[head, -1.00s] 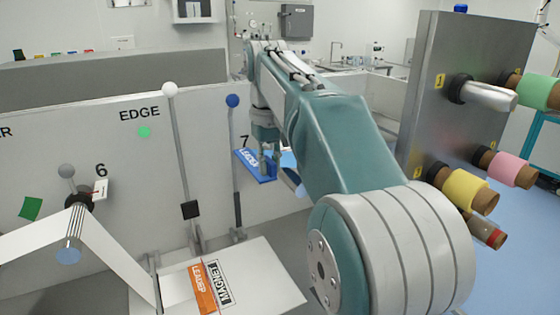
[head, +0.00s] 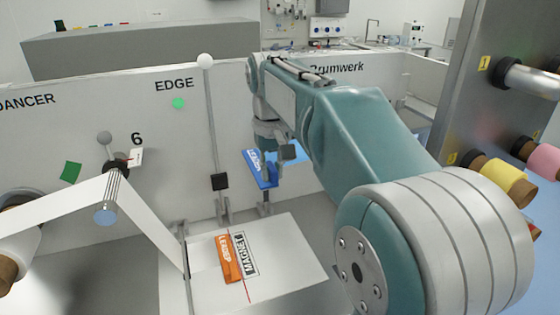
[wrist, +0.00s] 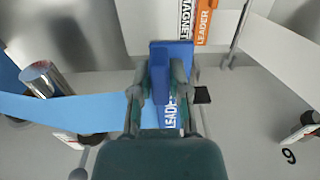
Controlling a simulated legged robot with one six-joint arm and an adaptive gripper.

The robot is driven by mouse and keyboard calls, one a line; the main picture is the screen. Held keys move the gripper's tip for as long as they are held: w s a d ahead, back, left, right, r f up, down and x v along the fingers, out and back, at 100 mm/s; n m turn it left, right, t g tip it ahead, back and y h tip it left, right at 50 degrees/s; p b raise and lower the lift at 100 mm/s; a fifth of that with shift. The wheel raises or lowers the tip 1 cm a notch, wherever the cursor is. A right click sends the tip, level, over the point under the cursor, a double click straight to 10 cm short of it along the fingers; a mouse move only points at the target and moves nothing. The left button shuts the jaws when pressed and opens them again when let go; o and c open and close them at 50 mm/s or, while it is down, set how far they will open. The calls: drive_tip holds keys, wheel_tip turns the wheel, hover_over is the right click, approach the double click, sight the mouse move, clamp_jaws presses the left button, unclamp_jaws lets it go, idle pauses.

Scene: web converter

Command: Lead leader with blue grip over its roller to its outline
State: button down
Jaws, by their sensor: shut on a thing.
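My gripper (head: 272,152) is shut on the blue grip of the leader (head: 259,170), a blue bar with white LEADER lettering. It holds the bar tilted in front of the white wall panel. In the wrist view the blue leader (wrist: 158,60) sits between the fingers of my gripper (wrist: 160,82). A light blue web (wrist: 70,114) runs from it to the left, beside a shiny metal roller (wrist: 45,80). I cannot tell whether the web passes over that roller. The head view shows a small part of the blue web (head: 297,152) behind the gripper. The blue leader's outline is not identifiable.
An orange leader (head: 229,258) lies beside the MAGNET marking (head: 247,254) on a white plate (head: 290,262). A white-knobbed lever (head: 210,130) stands left of my gripper. Roller 6 (head: 106,212) carries a white web. Coloured rolls (head: 492,178) project at right.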

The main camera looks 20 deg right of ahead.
sight(260, 182)
drive_tip(key=shift+a+f, duration=1.25)
drive_tip(key=shift+f, duration=0.05)
drive_tip(key=shift+a+f, duration=0.5)
drive_tip(key=shift+f, duration=2.65)
drive_tip(key=shift+a+f, duration=0.5)
drive_tip(key=shift+f, duration=2.7)
drive_tip(key=shift+a+f, duration=0.5)
drive_tip(key=shift+f, duration=4.7)
drive_tip(key=shift+s+f, duration=0.15)
drive_tip(key=shift+f, duration=0.15)
drive_tip(key=c, duration=0.5)
unclamp_jaws()
drive_tip(key=shift+c, duration=0.2)
drive_tip(key=shift+r, duration=0.15)
